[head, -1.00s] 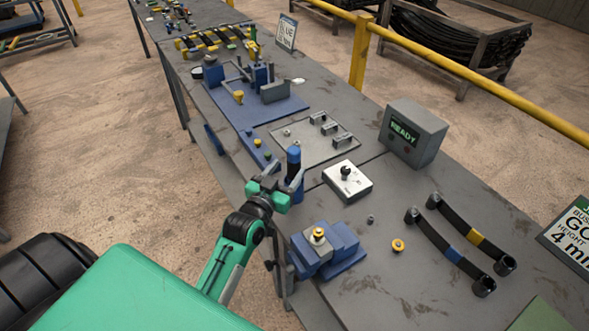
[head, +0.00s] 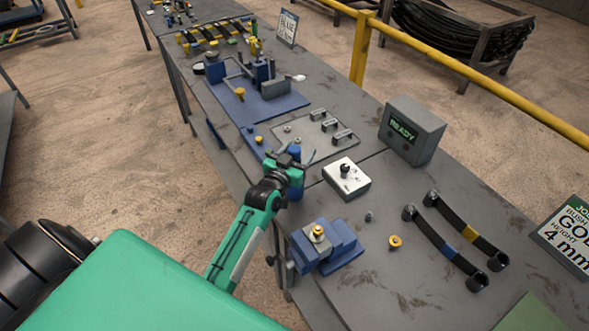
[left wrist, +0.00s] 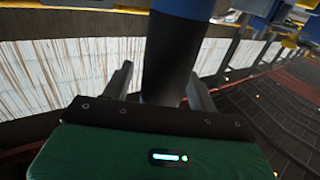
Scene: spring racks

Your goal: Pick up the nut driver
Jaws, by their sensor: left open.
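A dark cylinder with a blue band, which looks like the nut driver (left wrist: 168,62), stands between the fingers of my left gripper (left wrist: 161,85) in the left wrist view. The fingers are apart, one on each side of it, with a gap visible on the left. In the head view my left gripper (head: 297,159) is at the table's near edge, around the upright blue-and-black tool (head: 294,150), and hides most of it. A blue part (head: 297,190) shows just below the gripper. My right gripper is not in view.
A white box with a black knob (head: 346,178) is right of the gripper. A blue fixture (head: 340,250) stands nearer on the table (head: 390,290). A grey plate (head: 320,135) and a blue fixture board (head: 265,108) lie beyond. A READY display box (head: 412,130) stands right.

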